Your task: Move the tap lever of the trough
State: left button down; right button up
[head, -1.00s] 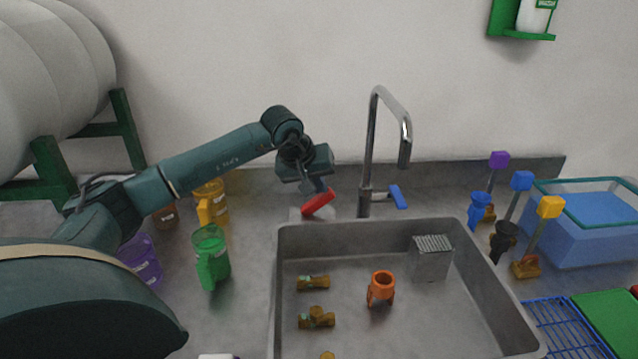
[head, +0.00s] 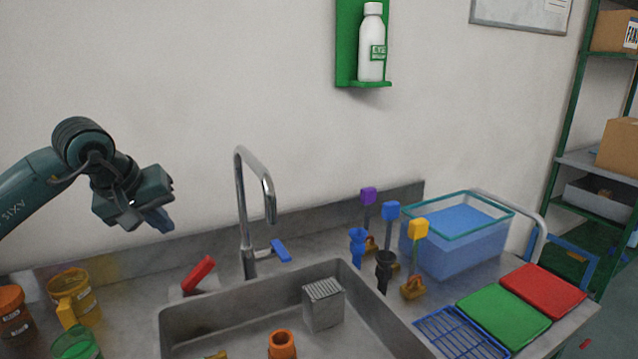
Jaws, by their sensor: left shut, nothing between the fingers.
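A grey sink trough (head: 185,317) is set in the counter. A tall curved metal tap (head: 243,215) stands behind its rear rim. A blue lever (head: 281,250) sticks out from the right of the tap's foot. A red lever-like handle (head: 199,273) on a small grey base stands left of the tap, tilted up to the right. My left gripper (head: 160,220) is shut and empty, in the air above and left of the red handle, apart from it. My right gripper is not in view.
A blue tub (head: 450,258) stands at the right, with several coloured stands and funnels before it. Green (head: 503,315) and red (head: 543,290) mats lie at the front right. Jars (head: 85,300) stand at the left. The air around the tap is clear.

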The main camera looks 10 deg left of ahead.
aim_at(284, 257)
jog(key=k+j, duration=0.1)
jog(key=k, duration=0.9)
